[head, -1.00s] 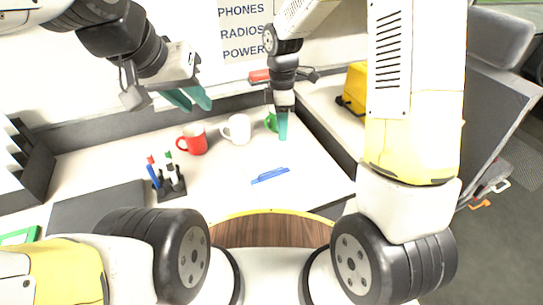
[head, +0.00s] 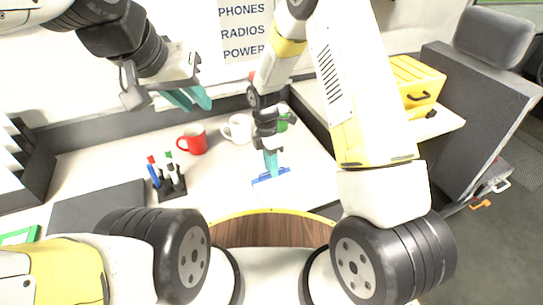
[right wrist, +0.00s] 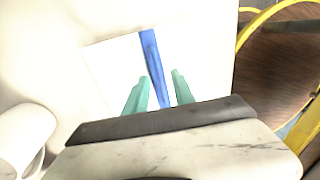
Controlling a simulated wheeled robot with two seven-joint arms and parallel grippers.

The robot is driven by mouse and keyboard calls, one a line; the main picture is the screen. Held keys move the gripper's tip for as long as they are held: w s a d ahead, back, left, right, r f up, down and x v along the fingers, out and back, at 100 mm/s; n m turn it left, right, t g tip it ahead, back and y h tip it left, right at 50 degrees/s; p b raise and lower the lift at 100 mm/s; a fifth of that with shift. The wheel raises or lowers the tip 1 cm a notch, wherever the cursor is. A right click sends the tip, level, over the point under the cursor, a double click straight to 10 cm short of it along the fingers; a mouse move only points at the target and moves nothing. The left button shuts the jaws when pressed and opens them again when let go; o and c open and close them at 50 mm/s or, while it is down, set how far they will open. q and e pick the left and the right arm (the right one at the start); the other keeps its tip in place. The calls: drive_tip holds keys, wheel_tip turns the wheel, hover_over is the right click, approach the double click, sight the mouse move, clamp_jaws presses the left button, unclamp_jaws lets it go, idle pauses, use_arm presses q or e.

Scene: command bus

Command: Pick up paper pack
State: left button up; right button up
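The paper pack (head: 284,173) lies on the white desk; in the head view mostly its blue strip shows. My right gripper (head: 272,170) points down at the blue band. In the right wrist view its teal fingers (right wrist: 158,92) are apart, one to each side of the band's line, with nothing gripped; contact with the pack cannot be told. My left gripper (head: 192,99) hangs over the back left of the desk, its fingers apart and empty.
A red mug (head: 194,140), a white mug (head: 238,128) and a green mug (head: 282,122) stand behind the pack. A marker holder (head: 171,189) is to the left. A yellow case (head: 412,82) sits at right. A round wooden stool (head: 270,233) is in front.

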drive_tip(key=shift+f, duration=0.15)
clamp_jaws()
idle(1.4)
